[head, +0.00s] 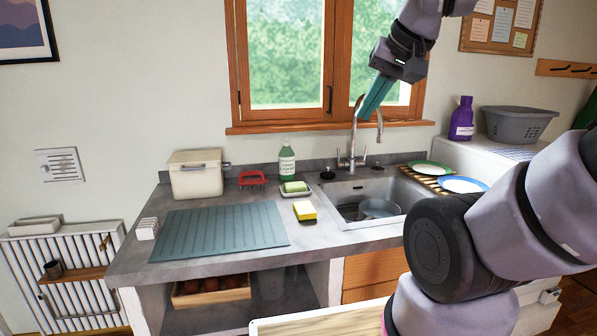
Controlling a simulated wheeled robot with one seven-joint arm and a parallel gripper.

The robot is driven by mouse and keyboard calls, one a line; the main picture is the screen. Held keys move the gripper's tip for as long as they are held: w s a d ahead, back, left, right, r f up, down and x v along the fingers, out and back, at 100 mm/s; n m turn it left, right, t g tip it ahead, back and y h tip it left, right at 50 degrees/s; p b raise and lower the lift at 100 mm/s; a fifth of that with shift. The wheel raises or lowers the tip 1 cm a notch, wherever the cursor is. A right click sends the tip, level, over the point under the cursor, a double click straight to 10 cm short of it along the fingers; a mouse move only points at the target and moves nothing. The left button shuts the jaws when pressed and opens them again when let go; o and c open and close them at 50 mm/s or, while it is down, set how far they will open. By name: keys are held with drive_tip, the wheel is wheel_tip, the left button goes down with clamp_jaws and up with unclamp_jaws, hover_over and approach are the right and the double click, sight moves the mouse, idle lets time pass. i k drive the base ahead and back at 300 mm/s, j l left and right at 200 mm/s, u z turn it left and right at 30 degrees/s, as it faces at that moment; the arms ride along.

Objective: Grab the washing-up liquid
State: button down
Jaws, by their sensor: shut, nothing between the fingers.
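The washing-up liquid looks to be the green bottle (287,162) with a white label and pale cap. It stands upright at the back of the counter, left of the sink, below the window. My gripper (363,113) has teal fingers and is shut and empty. It hangs in the air in front of the window, above the tap, up and to the right of the green bottle and apart from it. The label text is too small to read surely.
A soap dish (295,193), red brush (252,178) and yellow sponge (305,211) lie near the bottle. The tap (352,150) rises behind the sink (345,205). A cream bin (198,180) stands left. A purple bottle (462,120) and grey basket (517,124) stand right.

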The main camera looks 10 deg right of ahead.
sight(286, 155)
drive_tip(key=i+j+z, duration=0.15)
drive_tip(key=j, duration=0.2)
drive_tip(key=i+j+z, duration=0.1)
drive_tip(key=j, duration=0.25)
drive_tip(key=i+j+z, duration=0.15)
drive_tip(key=j, duration=0.25)
drive_tip(key=i+j+z, duration=0.15)
drive_tip(key=j, duration=0.25)
